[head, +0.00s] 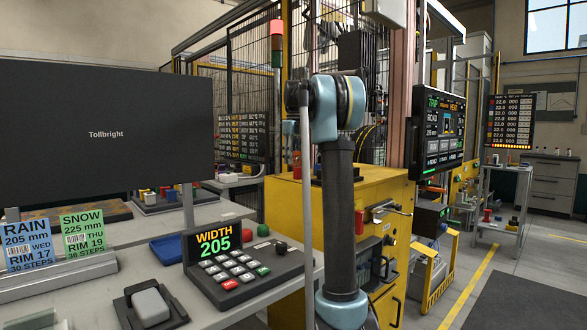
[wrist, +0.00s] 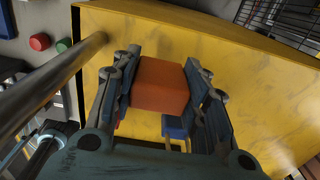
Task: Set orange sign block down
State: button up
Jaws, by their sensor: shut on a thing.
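The orange sign block (wrist: 160,86) is held between the two fingers of my gripper (wrist: 166,80) in the wrist view. The gripper is shut on it, with one finger pad at each side. Behind the block is the yellow surface of a cabinet (wrist: 225,50). I cannot tell whether the block touches that surface. The yellow cabinet also shows in the head view (head: 285,200), partly hidden by my arm. The gripper and the block cannot be made out in the head view.
A small blue object (wrist: 176,128) shows below the block in the wrist view. In the head view, a keypad showing "WIDTH 205" (head: 228,265) stands on the grey bench left of my arm. RAIN (head: 27,240) and SNOW (head: 83,232) cards stand at the bench's left.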

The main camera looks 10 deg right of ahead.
jog(key=shift+f, duration=1.55)
jog(key=o, duration=1.1)
jog(key=shift+r, duration=3.8)
